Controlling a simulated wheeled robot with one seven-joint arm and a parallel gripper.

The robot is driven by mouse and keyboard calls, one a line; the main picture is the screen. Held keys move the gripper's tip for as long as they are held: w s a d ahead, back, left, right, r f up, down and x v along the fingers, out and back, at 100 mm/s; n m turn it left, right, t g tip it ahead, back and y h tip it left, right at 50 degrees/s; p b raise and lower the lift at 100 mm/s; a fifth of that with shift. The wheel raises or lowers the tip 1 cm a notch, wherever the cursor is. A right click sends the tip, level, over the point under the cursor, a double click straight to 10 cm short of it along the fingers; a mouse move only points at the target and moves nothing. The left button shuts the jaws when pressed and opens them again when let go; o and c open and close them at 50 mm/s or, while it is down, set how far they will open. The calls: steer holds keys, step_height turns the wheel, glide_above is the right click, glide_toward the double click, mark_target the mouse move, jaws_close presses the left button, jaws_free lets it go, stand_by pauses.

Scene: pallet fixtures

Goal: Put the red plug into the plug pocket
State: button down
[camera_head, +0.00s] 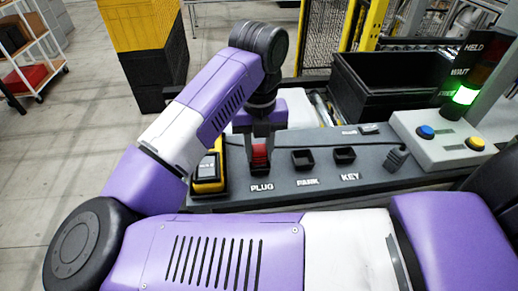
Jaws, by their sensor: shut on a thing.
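The red plug (260,156) is between the fingers of my gripper (260,148), which is shut on it. The plug is upright, right above or partly in the plug pocket (261,173), the dark opening behind the PLUG label. I cannot tell how deep its lower end sits, as the pocket's inside is hidden. My gripper points down at the grey fixture panel (375,172).
To the right are the empty-looking PARK pocket (303,160) and KEY pocket (344,155). A yellow-and-black device (208,175) stands left. A control box (440,140) with buttons and a green-lit tower (465,96) is at right. A black bin (390,85) stands behind.

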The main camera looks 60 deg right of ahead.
steer(key=c, duration=1.1)
jaws_free()
steer(key=shift+f, duration=0.1)
steer(key=shift+o, duration=0.2)
